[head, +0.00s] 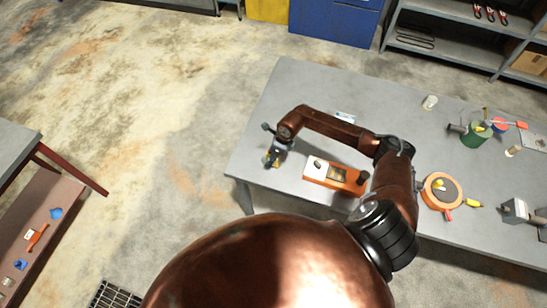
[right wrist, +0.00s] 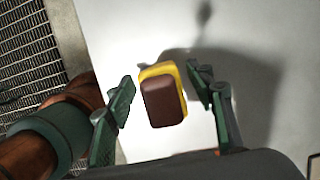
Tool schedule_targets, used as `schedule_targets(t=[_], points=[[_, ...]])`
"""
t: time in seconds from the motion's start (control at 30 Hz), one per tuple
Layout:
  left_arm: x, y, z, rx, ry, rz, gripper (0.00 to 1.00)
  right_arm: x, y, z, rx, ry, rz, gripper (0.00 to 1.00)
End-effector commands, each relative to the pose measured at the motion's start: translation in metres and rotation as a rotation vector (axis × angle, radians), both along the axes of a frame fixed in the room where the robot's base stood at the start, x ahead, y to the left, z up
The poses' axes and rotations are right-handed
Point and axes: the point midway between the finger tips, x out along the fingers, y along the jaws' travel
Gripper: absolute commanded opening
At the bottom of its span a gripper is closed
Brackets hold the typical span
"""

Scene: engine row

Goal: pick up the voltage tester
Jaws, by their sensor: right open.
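A small block-shaped thing, yellow with a dark brown face, lies between the fingers of my right gripper in the right wrist view; I take it to be the voltage tester (right wrist: 163,102). My right gripper (right wrist: 164,82) is open, with one green finger on each side of it and gaps showing on both sides. In the head view my right gripper (head: 272,160) is over the left end of the grey table, with a bit of yellow at its fingers. The gripper mostly hides the tester there. My left gripper is in neither view.
On the table (head: 275,105), an orange box with a white panel (head: 318,170) sits right of the gripper. Farther right are an orange ring-shaped thing (head: 428,195), a green container (head: 474,136) and a white cup (head: 430,102). The table's left edge is close to the gripper.

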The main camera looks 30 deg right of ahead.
Motion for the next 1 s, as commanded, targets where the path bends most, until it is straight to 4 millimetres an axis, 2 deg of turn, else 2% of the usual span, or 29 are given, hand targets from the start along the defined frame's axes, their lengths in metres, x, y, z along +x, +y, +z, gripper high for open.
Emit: schedule_targets(t=[0.07,0.23,0.53,1.0], points=[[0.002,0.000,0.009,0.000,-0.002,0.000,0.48,0.002,0.000,-0.011,0.003,0.003,-0.003,0.49],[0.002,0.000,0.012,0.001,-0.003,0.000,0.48,0.007,0.003,-0.031,0.002,0.001,0.000,0.49],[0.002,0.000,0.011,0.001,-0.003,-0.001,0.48,0.007,0.003,-0.036,0.001,0.000,0.001,0.49],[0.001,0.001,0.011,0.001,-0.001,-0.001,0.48,0.007,0.003,-0.035,0.001,0.001,0.000,0.16]])
